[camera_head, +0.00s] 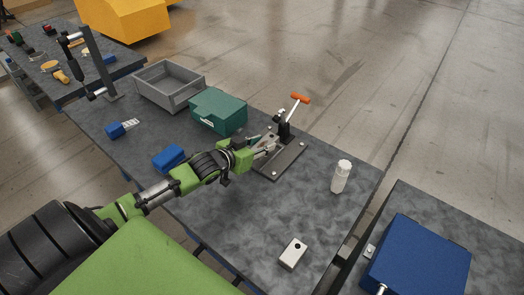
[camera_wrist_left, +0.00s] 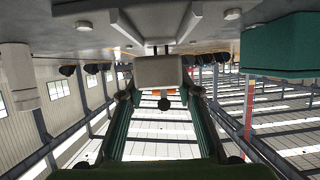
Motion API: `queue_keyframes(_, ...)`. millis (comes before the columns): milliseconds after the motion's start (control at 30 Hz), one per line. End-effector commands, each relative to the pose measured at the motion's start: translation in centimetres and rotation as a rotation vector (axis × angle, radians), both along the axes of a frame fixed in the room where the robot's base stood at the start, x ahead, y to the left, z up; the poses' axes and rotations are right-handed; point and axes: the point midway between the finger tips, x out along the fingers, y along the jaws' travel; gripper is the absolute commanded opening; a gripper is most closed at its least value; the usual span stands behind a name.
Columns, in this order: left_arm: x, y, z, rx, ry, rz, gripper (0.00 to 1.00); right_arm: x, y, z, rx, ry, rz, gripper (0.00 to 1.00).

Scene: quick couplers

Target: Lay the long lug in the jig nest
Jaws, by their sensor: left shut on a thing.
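The jig (camera_head: 280,163) is a dark grey plate on the bench with a black toggle clamp and a raised orange handle (camera_head: 299,97). My left gripper (camera_head: 258,150) reaches over the plate's near left side, close to the clamp. In the left wrist view, its green fingers (camera_wrist_left: 160,90) are shut on a light grey block, the long lug (camera_wrist_left: 158,70). In the head view the lug is mostly hidden by the fingers. My right gripper is not in view.
A grey block with a dark hole (camera_head: 292,253) lies near the front edge. A white bottle (camera_head: 341,177) stands right of the jig. A green box (camera_head: 218,111), grey bin (camera_head: 182,98) and blue pieces (camera_head: 168,157) lie left. A blue case (camera_head: 420,258) is at right.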

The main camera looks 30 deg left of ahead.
Motion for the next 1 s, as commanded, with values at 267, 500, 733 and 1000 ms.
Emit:
queue_keyframes(267,0.5,0.3,-2.8,-0.001,-0.004,0.000,0.00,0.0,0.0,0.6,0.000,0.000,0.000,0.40)
queue_keyframes(500,0.5,0.2,-3.3,0.000,-0.006,-0.001,0.00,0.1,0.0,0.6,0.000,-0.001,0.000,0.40)
queue_keyframes(733,0.5,0.2,-3.8,0.000,-0.005,0.000,0.00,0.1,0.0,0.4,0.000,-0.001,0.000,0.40)
queue_keyframes(1000,0.3,0.2,-4.1,0.000,0.003,0.000,0.48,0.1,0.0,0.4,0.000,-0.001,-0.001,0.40)
